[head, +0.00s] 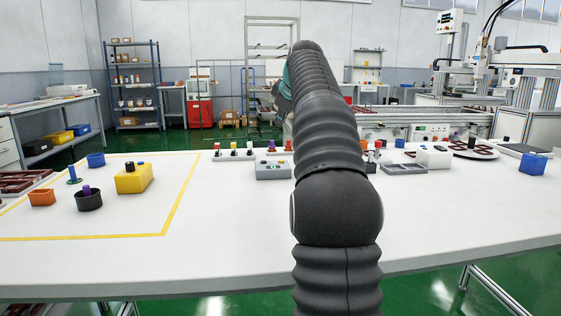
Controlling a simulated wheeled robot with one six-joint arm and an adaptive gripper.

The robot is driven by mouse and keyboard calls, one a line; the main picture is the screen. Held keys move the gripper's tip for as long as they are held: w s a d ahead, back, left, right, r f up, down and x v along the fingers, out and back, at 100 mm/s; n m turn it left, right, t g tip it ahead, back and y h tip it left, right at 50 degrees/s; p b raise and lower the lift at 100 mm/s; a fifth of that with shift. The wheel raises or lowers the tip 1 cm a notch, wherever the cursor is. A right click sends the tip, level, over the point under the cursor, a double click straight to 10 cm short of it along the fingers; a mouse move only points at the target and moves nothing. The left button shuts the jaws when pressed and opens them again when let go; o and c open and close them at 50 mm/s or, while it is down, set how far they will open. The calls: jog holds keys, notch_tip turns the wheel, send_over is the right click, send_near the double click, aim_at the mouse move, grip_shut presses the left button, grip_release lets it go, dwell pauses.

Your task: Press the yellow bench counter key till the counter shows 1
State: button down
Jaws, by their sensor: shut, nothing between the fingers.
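I cannot pick out the yellow counter key or read any counter digits for sure. A low grey box (273,171) with small marks on its front sits mid-table, just left of my arm. A yellow box (134,181) with a dark knob on top stands inside the taped area at the left. A white box (434,158) stands on the right, with a dark knob close by. My arm rises through the middle of the head view and bends away. My gripper is hidden behind it, and part of the table behind the arm is covered.
A blue box (532,164) and a round white plate (474,152) are at the right. The front table is clear.

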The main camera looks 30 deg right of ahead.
jog(key=b, duration=0.2)
send_over(281, 161)
notch_tip(281, 161, down, 7)
jog(key=shift+d, duration=0.1)
jog(key=shift+w+f+b, duration=0.1)
jog(key=shift+f+b, duration=0.5)
jog(key=shift+f, duration=0.2)
jog(key=shift+f, duration=0.15)
dwell(0.8)
jog(key=shift+f+b, duration=0.3)
jog(key=shift+f, duration=0.4)
dwell(0.9)
jog(key=shift+r, duration=0.15)
jog(key=shift+r+p, duration=0.55)
jog(key=shift+r, duration=0.15)
